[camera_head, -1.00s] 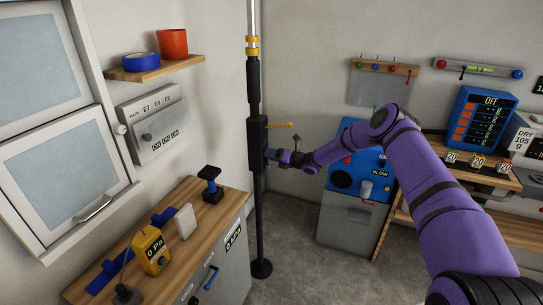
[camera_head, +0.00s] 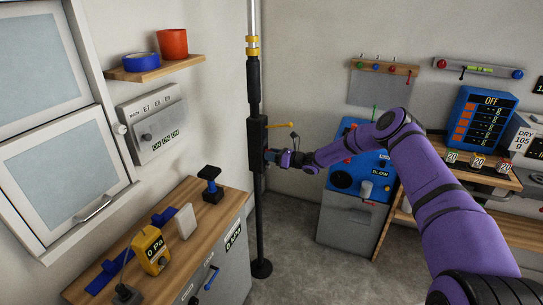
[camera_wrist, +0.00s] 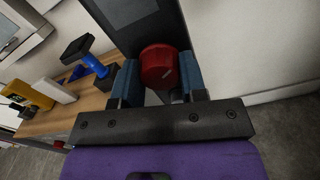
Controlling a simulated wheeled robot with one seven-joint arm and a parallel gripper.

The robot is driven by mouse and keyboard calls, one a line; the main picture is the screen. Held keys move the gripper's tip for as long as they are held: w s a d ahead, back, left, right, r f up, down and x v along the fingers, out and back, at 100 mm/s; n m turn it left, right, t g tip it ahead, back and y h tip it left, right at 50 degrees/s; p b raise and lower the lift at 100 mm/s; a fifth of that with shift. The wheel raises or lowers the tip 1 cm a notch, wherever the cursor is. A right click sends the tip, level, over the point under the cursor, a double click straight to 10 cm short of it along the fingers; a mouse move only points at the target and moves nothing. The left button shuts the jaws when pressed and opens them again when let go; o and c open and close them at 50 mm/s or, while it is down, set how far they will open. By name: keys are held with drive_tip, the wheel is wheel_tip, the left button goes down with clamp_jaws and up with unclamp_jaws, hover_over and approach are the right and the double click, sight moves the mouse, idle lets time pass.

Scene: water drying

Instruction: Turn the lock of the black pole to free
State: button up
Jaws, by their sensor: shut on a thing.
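The black pole (camera_head: 261,215) stands upright in the corner beside the wooden counter, with a thicker black box (camera_head: 257,140) midway up it. In the wrist view, a red round knob (camera_wrist: 160,66) sits on the dark box (camera_wrist: 135,18). My gripper (camera_wrist: 155,85) is shut on the red knob, with one blue finger pad on each side.
The wooden counter (camera_head: 120,255) at left holds a yellow gauge (camera_head: 152,250) and a black-and-blue stand (camera_head: 210,184). A blue machine (camera_head: 345,180) stands behind my arm. A shelf (camera_head: 155,70) with a red cup is above left. Floor right of the pole is clear.

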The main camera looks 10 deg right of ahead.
drive_tip(key=n, duration=1.1)
drive_tip(key=shift+n, duration=0.4)
idle(0.3)
drive_tip(key=o, duration=0.9)
drive_tip(key=v, duration=1.1)
